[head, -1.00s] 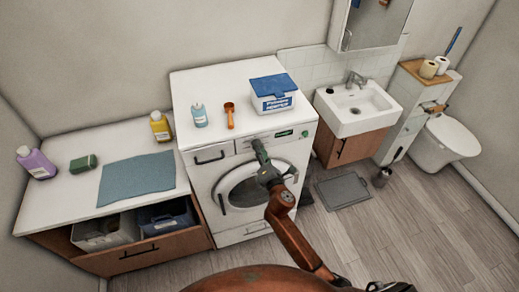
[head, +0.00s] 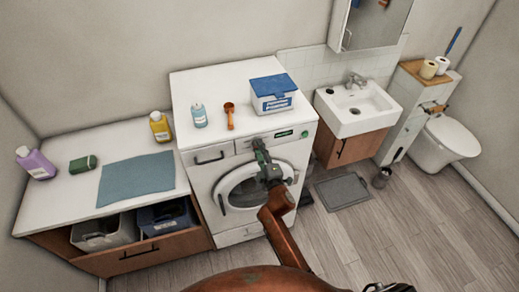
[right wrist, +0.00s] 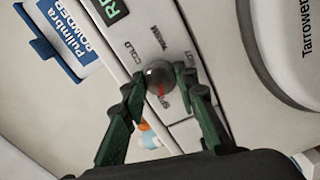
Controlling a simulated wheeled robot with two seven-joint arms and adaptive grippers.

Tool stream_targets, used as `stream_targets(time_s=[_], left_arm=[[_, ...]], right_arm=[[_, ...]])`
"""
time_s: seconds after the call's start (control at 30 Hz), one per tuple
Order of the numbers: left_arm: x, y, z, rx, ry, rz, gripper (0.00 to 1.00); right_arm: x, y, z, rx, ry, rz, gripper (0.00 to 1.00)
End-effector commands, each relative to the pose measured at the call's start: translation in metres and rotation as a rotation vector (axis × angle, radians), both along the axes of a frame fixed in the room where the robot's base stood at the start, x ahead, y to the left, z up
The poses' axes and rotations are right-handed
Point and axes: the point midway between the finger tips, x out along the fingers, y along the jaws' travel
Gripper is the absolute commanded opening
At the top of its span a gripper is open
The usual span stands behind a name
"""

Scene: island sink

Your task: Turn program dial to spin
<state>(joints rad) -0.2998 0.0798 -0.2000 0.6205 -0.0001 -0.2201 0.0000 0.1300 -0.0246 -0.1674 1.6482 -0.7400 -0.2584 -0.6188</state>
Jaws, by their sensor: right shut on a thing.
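The program dial (right wrist: 158,74) is a dark round knob with a red pointer mark on the washing machine's front panel. The red mark points towards the bottom of the right wrist view, near a label partly hidden by the fingers. My right gripper (right wrist: 158,88) is shut on the dial, with one green finger on each side. In the head view the right gripper (head: 259,146) covers the dial on the white washing machine (head: 205,176).
A counter (head: 60,212) with an open drawer is at left, a sink (head: 355,110) at right. Floor at right is mostly clear.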

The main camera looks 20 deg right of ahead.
Motion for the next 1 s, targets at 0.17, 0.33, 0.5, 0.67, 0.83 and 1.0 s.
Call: stream_targets(time_s=[0.17, 0.33, 0.5, 0.67, 0.83, 1.0], left_arm=[[0.0001, -0.0001, 0.0010, 0.000, 0.000, 0.000, 0.40], [0.0001, -0.0001, 0.0013, 0.000, 0.000, 0.000, 0.40], [0.0000, -0.0001, 0.0014, 0.000, 0.000, 0.000, 0.40], [-0.0001, -0.0002, 0.0014, 0.000, 0.000, 0.000, 0.40], [-0.0001, -0.0002, 0.0013, 0.000, 0.000, 0.000, 0.40], [-0.0001, -0.0001, 0.0014, 0.000, 0.000, 0.000, 0.40]], right_arm=[[-0.0002, -0.0007, -0.0006, 0.069, 0.004, -0.002, 0.03], [-0.0003, -0.0004, -0.0008, 0.103, 0.005, -0.001, 0.03], [-0.0003, -0.0004, -0.0010, 0.113, 0.005, -0.001, 0.03], [-0.0002, -0.0003, -0.0012, 0.114, 0.005, -0.001, 0.03], [-0.0002, -0.0003, -0.0013, 0.113, 0.006, 0.000, 0.30], [-0.0002, -0.0002, -0.0011, 0.112, 0.005, -0.001, 0.42]])
